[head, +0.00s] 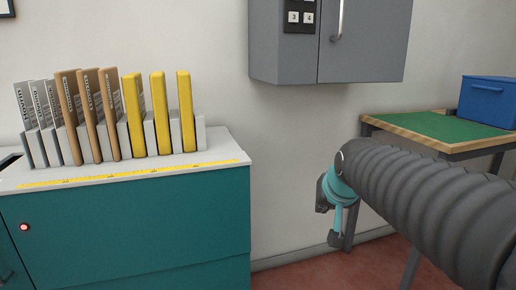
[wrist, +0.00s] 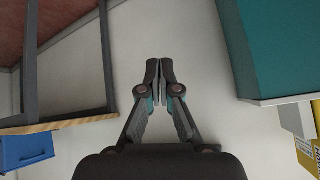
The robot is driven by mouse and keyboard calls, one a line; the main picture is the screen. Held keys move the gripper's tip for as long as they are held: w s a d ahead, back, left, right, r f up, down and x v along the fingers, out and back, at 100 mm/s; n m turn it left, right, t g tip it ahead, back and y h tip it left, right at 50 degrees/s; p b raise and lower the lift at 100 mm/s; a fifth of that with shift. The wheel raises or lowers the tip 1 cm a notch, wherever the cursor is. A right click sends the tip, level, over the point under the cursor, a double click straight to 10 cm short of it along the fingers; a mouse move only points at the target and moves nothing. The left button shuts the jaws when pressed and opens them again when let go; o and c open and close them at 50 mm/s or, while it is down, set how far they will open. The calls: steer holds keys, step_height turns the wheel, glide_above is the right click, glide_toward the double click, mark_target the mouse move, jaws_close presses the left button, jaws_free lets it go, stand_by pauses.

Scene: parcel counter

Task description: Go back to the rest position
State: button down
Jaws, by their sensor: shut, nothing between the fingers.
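My gripper (wrist: 160,80) is shut and empty in the wrist view, its two fingertips meeting in front of a bare pale wall. In the head view my gripper (head: 336,222) hangs at the end of my dark ribbed arm, between the teal counter (head: 130,235) and the green-topped table (head: 440,127). It touches nothing that I can see. Its fingers are partly hidden by the wrist in the head view.
Grey, brown and yellow parcels (head: 162,112) stand upright in a rack on the counter, behind a yellow measuring strip (head: 130,175). A grey wall cabinet (head: 365,45) hangs above. A blue box (head: 488,100) sits on the table. The reddish floor between counter and table looks clear.

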steer(key=s+f+g+p, duration=0.1)
steer(key=s+f, duration=0.2)
steer(key=s, duration=0.8)
steer(key=s+d+f+n+g+p, duration=0.1)
steer(key=s+f+p, duration=0.1)
steer(key=s, duration=0.9)
steer(key=shift+f+n+g, duration=0.3)
steer(key=shift+f, duration=0.6)
